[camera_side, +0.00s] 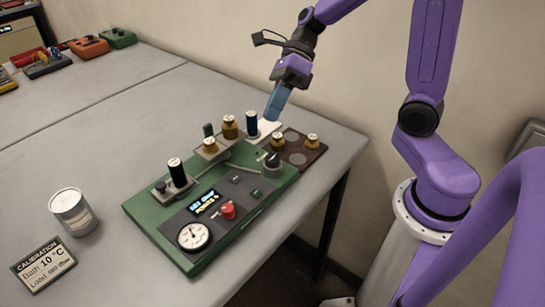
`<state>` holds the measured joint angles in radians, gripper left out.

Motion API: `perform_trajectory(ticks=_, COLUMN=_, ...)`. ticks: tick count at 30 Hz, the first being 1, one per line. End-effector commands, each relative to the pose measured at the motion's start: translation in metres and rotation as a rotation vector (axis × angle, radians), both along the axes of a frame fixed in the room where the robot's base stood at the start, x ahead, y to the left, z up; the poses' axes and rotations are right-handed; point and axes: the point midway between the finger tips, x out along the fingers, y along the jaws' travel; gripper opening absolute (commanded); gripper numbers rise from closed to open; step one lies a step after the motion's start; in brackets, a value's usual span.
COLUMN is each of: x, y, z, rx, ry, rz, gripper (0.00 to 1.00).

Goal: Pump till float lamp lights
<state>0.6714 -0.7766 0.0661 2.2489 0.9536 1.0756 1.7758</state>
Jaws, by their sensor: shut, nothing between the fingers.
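A green apparatus base (140,207) stands on the grey table. It carries a black cylinder (177,172) at the left, a blue-black cylinder (252,123) at the back, and a black knob (272,161) on a grey post at the right. On its dark front panel are a lit display (204,203), a red button or knob (228,210) and a round dial gauge (194,236). I cannot make out a float lamp for certain. My gripper (272,112) points down, shut and empty, above the back right of the base, beside the blue-black cylinder.
Brass weights (229,127) stand on the apparatus; others sit on a brown tray (297,158) at right. A metal can (72,212) and a calibration sign (45,263) stand at left. Several devices (88,46) lie at the far left. The table's middle is clear.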

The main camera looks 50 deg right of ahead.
Motion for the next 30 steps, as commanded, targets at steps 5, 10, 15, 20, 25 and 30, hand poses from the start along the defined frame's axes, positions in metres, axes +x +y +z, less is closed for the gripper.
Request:
perform_trajectory(ticks=5, x=0.000, y=0.000, z=-0.013, rx=-0.001, ry=0.005, rz=0.001, gripper=0.00)
perform_trajectory(ticks=10, x=-0.001, y=0.000, z=-0.034, rx=-0.001, ry=0.007, rz=0.000, gripper=0.00)
perform_trajectory(ticks=15, x=-0.001, y=0.000, z=-0.056, rx=-0.001, ry=0.006, rz=0.000, gripper=0.00)
perform_trajectory(ticks=20, x=-0.001, y=0.000, z=-0.073, rx=0.001, ry=0.005, rz=0.002, gripper=0.00)
perform_trajectory(ticks=25, x=0.000, y=0.000, z=-0.083, rx=0.000, ry=0.001, rz=0.001, gripper=0.00)
perform_trajectory(ticks=30, x=0.000, y=0.000, z=-0.087, rx=0.000, ry=0.000, rz=0.000, gripper=0.00)
